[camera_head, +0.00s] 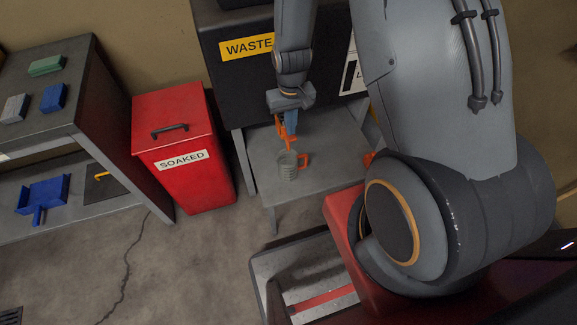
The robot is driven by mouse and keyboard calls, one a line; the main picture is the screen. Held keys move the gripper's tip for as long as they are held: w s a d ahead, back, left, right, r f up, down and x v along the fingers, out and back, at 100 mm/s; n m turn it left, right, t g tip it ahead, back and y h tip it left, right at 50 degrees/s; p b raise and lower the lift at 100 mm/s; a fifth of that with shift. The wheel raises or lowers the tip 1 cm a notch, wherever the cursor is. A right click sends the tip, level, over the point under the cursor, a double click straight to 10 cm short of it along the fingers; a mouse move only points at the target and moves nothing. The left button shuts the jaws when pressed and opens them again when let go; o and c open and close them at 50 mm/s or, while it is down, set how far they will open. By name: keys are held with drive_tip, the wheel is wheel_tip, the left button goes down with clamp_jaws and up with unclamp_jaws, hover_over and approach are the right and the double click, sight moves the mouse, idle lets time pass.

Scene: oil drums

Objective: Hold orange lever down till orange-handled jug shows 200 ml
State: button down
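The orange-handled jug (287,168) stands upright on a low grey table under the black waste unit. It looks grey and ribbed or marked, with its orange handle on the right; no liquid level can be read at this size. An orange part (280,128), which looks like the orange lever, shows just above the jug. My gripper (289,119) points down at this lever from above, overlapping it in the view. Its fingers are small and partly hidden, so I cannot tell whether they are open, shut or touching the lever.
The black unit (232,75) labelled WASTE stands behind. A red bin (190,190) labelled SOAKED stands left. A grey shelf (90,110) at far left holds brushes or blocks and a blue dustpan (42,195). Floor is clear between.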

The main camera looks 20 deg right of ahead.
drive_tip(key=shift+f, duration=0.15)
drive_tip(key=shift+f+b, duration=0.95)
drive_tip(key=shift+f, duration=0.65)
drive_tip(key=shift+r, duration=0.1)
idle(4.7)
drive_tip(key=shift+r+p, duration=1.95)
drive_tip(key=shift+r, duration=0.75)
drive_tip(key=shift+r, duration=0.1)
